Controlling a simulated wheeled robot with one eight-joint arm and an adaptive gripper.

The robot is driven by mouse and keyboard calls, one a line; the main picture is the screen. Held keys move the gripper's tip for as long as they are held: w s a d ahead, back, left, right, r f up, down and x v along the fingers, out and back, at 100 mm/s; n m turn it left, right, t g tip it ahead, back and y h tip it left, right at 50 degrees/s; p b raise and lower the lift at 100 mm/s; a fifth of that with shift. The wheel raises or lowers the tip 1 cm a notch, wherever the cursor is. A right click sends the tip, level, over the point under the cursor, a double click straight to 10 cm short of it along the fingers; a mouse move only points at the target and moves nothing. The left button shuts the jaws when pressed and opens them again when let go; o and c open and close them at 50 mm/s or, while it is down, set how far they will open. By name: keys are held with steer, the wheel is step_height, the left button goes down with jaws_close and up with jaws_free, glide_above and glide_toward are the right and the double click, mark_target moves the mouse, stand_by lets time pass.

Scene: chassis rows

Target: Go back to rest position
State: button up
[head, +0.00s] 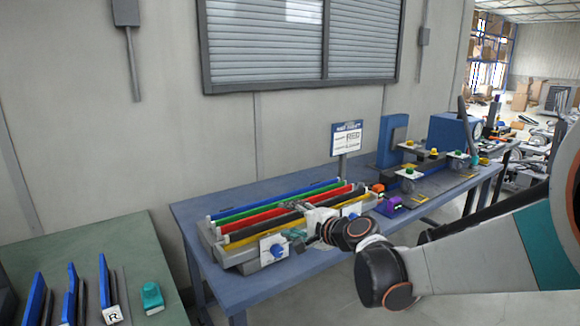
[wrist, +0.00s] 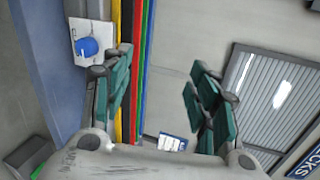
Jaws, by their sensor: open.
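My gripper (wrist: 160,95) is open, its two green-padded fingers spread wide with nothing between them in the wrist view. In the head view my gripper (head: 297,228) is over the front of a tray (head: 228,257) of coloured bars on the blue table (head: 190,222). My arm reaches in from the right. The bars are blue, green, red, black and yellow. A white plate with a blue knob (head: 277,250) is at the tray's near end. It also shows in the wrist view (wrist: 88,46), beside one finger. The fingertips are small and hard to make out in the head view.
A sign (head: 346,139) stands behind the tray. Blue fixtures (head: 393,141) and small parts, including a purple block (head: 392,204), occupy the table's right side. A green table (head: 60,245) with blue racks (head: 104,285) and a teal block (head: 152,297) is at lower left. A shuttered window is above.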

steer(key=s+d+f+n+g+h, duration=0.1)
steer(key=s+d+n+h, duration=0.2)
steer(key=s+d, duration=0.3)
steer(key=s+d+f+n+g+h, duration=0.2)
steer(key=s+d+n, duration=0.3)
steer(key=s, duration=1.1)
steer(key=s+d+f+n+g+h, duration=0.1)
steer(key=s+d+n+h, duration=0.2)
steer(key=s+d, duration=0.5)
steer(key=s+n, duration=0.1)
steer(key=s, duration=0.2)
steer(key=shift+s+d+f+h, duration=0.15)
steer(key=shift+f+h, duration=0.05)
steer(key=shift+h, duration=0.2)
